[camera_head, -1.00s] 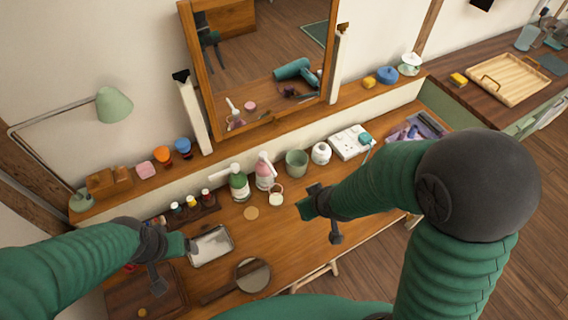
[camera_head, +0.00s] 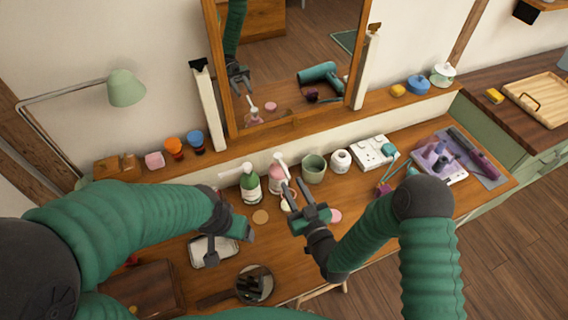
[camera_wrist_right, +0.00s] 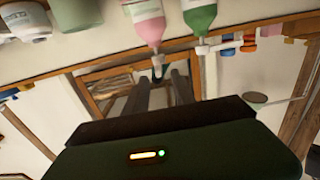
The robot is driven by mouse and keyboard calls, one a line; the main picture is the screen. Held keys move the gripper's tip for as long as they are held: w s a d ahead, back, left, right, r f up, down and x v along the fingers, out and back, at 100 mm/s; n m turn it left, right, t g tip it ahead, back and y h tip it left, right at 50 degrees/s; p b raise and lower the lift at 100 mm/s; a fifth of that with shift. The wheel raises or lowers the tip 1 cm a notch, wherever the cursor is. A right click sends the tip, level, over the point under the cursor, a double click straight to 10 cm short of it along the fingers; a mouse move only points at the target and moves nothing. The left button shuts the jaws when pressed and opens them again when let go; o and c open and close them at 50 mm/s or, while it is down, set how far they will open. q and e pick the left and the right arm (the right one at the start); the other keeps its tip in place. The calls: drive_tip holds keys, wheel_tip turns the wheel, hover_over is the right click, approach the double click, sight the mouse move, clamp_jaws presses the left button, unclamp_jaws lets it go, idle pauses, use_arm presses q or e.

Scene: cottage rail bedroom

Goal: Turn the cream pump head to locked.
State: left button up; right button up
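A pink bottle (camera_head: 276,180) with a whitish pump head (camera_head: 280,160) stands near the wall. A green bottle (camera_head: 250,185) with a white pump head (camera_head: 246,168), spout to the left, stands beside it. I cannot tell which is the cream pump. My right gripper (camera_head: 293,186) is open and empty in front of the pink bottle, partly covering it. In the right wrist view, upside down, the pink bottle's pump (camera_wrist_right: 157,62) appears between the finger lines; contact cannot be told. My left gripper (camera_head: 230,247) is open and empty above the metal tray (camera_head: 200,250).
A green cup (camera_head: 314,168) and white jar (camera_head: 341,160) stand right of the bottles. A round mirror (camera_head: 255,284) lies in front. A large framed mirror (camera_head: 217,75) rises behind. A cork disc (camera_head: 261,217) and pink disc (camera_head: 335,216) lie nearby.

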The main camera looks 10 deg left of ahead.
sight(280, 159)
drive_tip(key=x, duration=0.7)
drive_tip(key=shift+w+p, duration=0.3)
drive_tip(key=shift+w+a, duration=0.45)
drive_tip(key=shift+w, duration=0.05)
drive_tip(key=shift+d, duration=0.1)
clamp_jaws()
drive_tip(key=shift+s+r, duration=0.1)
drive_tip(key=shift+r, duration=0.2)
